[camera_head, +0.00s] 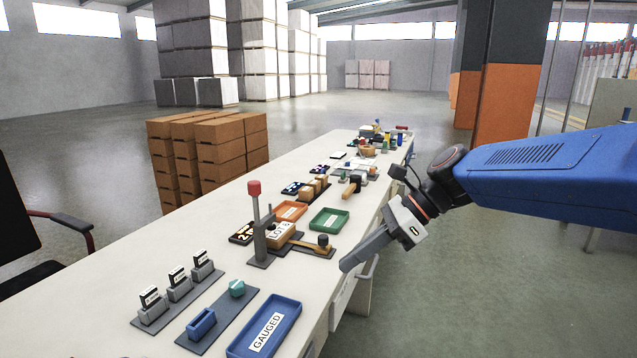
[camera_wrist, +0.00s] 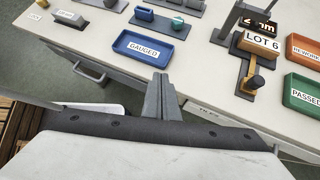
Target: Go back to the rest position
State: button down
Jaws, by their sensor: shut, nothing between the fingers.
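My gripper (camera_head: 346,264) is at the right of the bench in the head view, over or just beyond its near edge, with the fingers pointing down and left. In the wrist view the fingers of my gripper (camera_wrist: 158,78) are together with nothing between them. The long white bench (camera_head: 95,318) carries the work items. A blue tray marked GAUGED (camera_head: 268,325) lies near the front edge. A brick marked LOT 6 (camera_wrist: 262,41) sits in the gauge fixture with the upright lever (camera_head: 256,215). My fingers touch none of these.
A green tray (camera_head: 329,220) and an orange tray (camera_head: 290,211) lie behind the fixture. Several labelled blocks stand in a grey rack (camera_head: 180,299). Stacked brown boxes (camera_head: 205,150) stand left of the bench, and an orange and grey pillar (camera_head: 508,100) stands behind my arm. Open floor lies right of the bench.

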jog(key=s+d+f+n+t+h, duration=0.2)
jog(key=s+d+f+n+h, duration=0.2)
jog(key=d, duration=0.7)
jog(key=s+d+f+n+t+h, duration=0.3)
jog(key=s+d+f+n+h, duration=0.2)
jog(key=s+d+f+n, duration=0.3)
jog(key=shift+s+d+n, duration=1.6)
jog(key=shift+s+n, duration=0.55)
jog(key=shift+n, duration=1.55)
